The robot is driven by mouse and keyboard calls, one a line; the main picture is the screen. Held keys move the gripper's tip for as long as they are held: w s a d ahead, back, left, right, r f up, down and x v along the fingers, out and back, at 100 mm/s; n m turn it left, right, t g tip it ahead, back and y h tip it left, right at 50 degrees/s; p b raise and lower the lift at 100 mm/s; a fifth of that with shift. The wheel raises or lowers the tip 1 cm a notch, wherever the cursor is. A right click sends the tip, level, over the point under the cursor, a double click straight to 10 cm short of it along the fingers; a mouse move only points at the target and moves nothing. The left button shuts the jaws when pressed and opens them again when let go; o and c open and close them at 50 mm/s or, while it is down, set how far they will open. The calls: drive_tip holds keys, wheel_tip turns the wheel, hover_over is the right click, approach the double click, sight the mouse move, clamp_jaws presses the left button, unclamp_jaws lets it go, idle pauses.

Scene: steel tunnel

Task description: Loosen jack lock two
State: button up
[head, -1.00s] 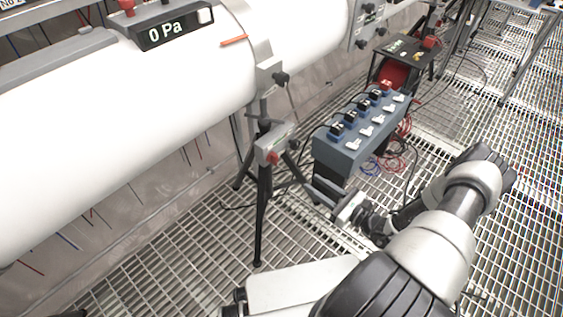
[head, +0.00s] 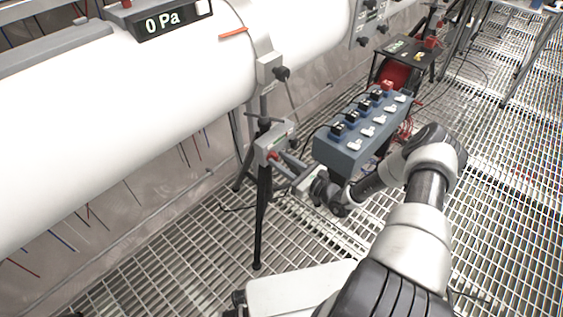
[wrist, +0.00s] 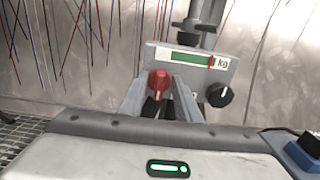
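The jack stand (head: 262,195) is a black tripod with a grey head box (head: 270,142) under the white pipe. On the box is a red knob (head: 273,156), which shows in the wrist view (wrist: 160,82) beside a black knob (wrist: 220,95) and a green "kg" scale (wrist: 191,58). Which of these the task calls lock two is not labelled. My gripper (wrist: 158,100) points at the red knob. Its two grey fingers look apart, with the knob in line with the gap at their tips. I cannot tell whether they touch it.
A white pipe (head: 110,110) with a "0 Pa" display (head: 163,22) runs above. Another black clamp knob (head: 282,73) sits on the pipe support. A blue switch box (head: 345,152) with cables stands right of the jack. The grated floor (head: 170,270) is open at the front left.

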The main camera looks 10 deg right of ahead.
clamp_jaws()
drive_tip(key=shift+n, duration=0.3)
drive_tip(key=n+p, duration=0.1)
drive_tip(key=n, duration=0.2)
drive_tip(key=shift+s+a, duration=0.15)
drive_tip(key=n+p, duration=0.1)
drive_tip(key=n, duration=0.1)
drive_tip(key=n+p, duration=0.1)
drive_tip(key=n, duration=0.2)
drive_tip(key=shift+s+a+f, duration=0.15)
drive_tip(key=n+p, duration=0.1)
drive_tip(key=n, duration=0.3)
drive_tip(key=shift+a+f, duration=0.1)
drive_tip(key=shift+f, duration=0.05)
drive_tip(key=shift+s+f+n+p, duration=0.15)
drive_tip(key=shift+n+p, duration=0.25)
drive_tip(key=shift+n, duration=0.55)
drive_tip(key=shift+w+f+n+p, duration=0.1)
drive_tip(key=shift+n+p, duration=0.25)
drive_tip(key=shift+n, duration=0.6)
